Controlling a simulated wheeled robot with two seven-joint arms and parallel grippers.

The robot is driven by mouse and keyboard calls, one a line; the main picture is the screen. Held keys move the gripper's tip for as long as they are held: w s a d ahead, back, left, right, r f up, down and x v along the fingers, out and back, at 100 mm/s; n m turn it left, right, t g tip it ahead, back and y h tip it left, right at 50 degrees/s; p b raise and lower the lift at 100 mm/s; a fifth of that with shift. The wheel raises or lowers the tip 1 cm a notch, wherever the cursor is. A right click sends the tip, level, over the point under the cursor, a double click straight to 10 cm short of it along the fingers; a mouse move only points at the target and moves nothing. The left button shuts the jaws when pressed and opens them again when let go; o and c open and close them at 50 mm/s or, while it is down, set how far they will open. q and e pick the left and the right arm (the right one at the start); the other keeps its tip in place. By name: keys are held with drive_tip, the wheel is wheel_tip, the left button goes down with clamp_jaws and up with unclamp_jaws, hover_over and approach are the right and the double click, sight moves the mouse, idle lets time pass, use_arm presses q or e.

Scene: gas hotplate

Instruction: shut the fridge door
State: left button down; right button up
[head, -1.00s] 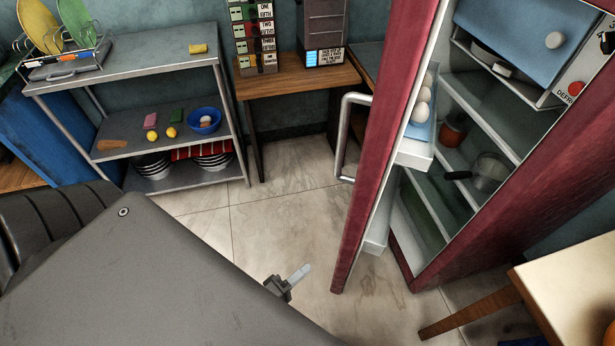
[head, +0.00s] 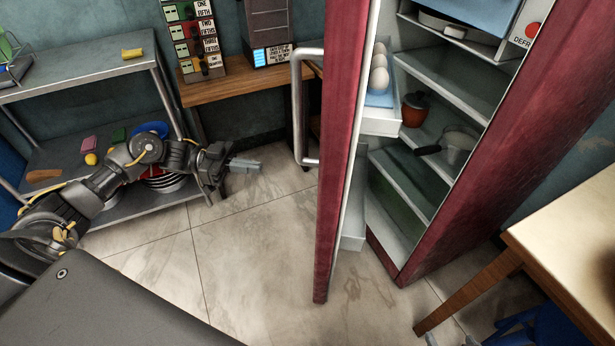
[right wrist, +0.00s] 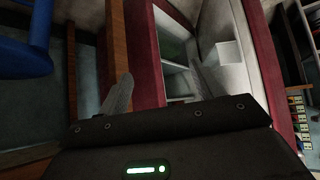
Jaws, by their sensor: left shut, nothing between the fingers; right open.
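The red fridge door (head: 342,150) stands open in the head view, nearly edge-on, with eggs (head: 379,70) in its inner rack. Its metal handle (head: 300,110) is on the left face. The red fridge body (head: 490,160) is to the right, its shelves exposed. My left gripper (head: 248,165) is shut and empty, left of the door and apart from it. My right gripper (right wrist: 160,88) is open and empty in the right wrist view, facing the fridge. The door (right wrist: 262,50) also shows there at right, and the fridge body (right wrist: 143,50) left of the interior.
A metal shelf rack (head: 85,75) stands at the left, behind my left arm. A wooden desk (head: 225,88) is at the back wall. A pale-topped table (head: 570,225) is close on the right. The floor (head: 255,245) before the door is clear.

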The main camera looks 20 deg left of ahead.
use_arm(q)
drive_tip(key=x, duration=1.4)
drive_tip(key=shift+r+m, duration=0.25)
drive_tip(key=shift+m, duration=0.15)
use_arm(e)
drive_tip(key=shift+s+d+f, duration=0.1)
drive_tip(key=shift+s+f, duration=0.05)
drive_tip(key=shift+f, duration=0.15)
use_arm(q)
drive_tip(key=shift+s, duration=0.1)
